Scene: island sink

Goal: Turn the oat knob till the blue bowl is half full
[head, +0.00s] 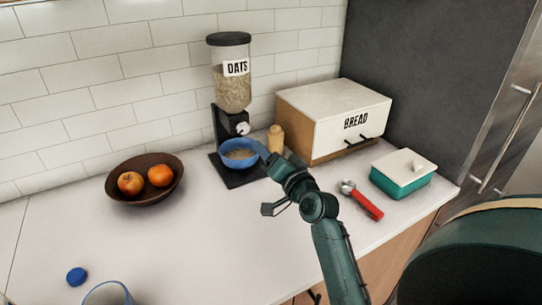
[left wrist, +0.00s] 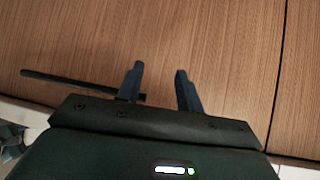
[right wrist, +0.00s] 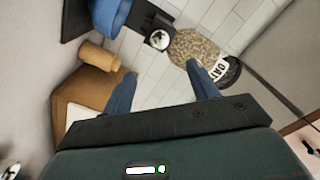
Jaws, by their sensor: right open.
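The oat dispenser (head: 233,90) stands against the tiled wall, with oats in its clear hopper and a black base. Its pale round knob (head: 242,129) sits on the front below the hopper and also shows in the right wrist view (right wrist: 159,40). The blue bowl (head: 228,160) stands upright on the base under the outlet. Something greyish-tan shows inside it; its level is hard to judge. My right gripper (right wrist: 160,78) is open and empty, close to the bowl's right side, facing the dispenser. My left gripper (left wrist: 158,72) is open and empty before a wooden front.
A yellowish bottle (head: 275,138) and the bread box (head: 330,118) stand right of the dispenser. A red-handled scoop (head: 364,202) and a teal lidded dish (head: 400,185) lie farther right. A fruit bowl (head: 144,190) is at left. The front middle counter is clear.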

